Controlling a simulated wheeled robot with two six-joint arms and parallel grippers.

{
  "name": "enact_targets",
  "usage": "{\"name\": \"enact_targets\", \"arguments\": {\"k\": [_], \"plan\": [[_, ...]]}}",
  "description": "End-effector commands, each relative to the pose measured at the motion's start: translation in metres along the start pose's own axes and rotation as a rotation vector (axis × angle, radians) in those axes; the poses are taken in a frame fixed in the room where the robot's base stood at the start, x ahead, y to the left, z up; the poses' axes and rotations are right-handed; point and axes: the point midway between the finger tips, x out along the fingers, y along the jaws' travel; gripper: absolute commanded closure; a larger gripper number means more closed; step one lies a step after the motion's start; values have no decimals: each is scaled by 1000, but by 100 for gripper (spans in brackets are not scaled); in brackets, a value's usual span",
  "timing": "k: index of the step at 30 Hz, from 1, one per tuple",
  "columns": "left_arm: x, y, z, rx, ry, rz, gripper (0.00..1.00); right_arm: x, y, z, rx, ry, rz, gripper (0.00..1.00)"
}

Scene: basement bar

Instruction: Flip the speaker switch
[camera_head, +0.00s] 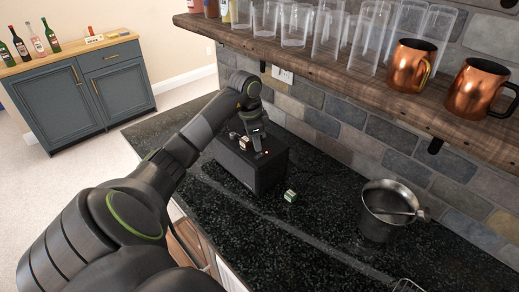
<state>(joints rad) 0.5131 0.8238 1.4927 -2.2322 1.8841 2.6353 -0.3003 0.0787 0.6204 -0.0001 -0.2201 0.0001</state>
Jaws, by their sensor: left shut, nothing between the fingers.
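A black box-shaped speaker (262,172) stands on the dark stone counter, close to the brick wall. A small red light shows on its top face, near my gripper. My left arm reaches in from the left, and my left gripper (258,148) is shut and empty just over the speaker's top. The gripper hides part of that top, and I cannot make out the switch or tell whether the fingers touch it. My right gripper is not in view.
A small green-and-white box (290,196) lies beside the speaker. A metal bucket (381,225) with a utensil stands further right. A wooden shelf (340,82) with glasses and copper mugs (408,66) overhangs the counter. A blue-grey cabinet (65,106) with bottles stands at the far left.

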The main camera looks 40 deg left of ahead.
Motion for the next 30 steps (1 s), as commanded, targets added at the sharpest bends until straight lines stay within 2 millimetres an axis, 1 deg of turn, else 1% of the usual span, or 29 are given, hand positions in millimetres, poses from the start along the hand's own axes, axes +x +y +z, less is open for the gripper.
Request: {"name": "enact_targets", "arguments": {"k": [1, 12, 15, 30], "plan": [[-8, 0, -1, 0, 0, 0, 100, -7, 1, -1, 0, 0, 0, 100], [-37, 0, -6, 0, 0, 0, 100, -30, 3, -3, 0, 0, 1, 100], [-42, 0, -6, 0, 0, 1, 100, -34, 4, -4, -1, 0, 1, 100], [-42, 0, -6, 0, 0, 0, 100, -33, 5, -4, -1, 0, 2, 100]]}}
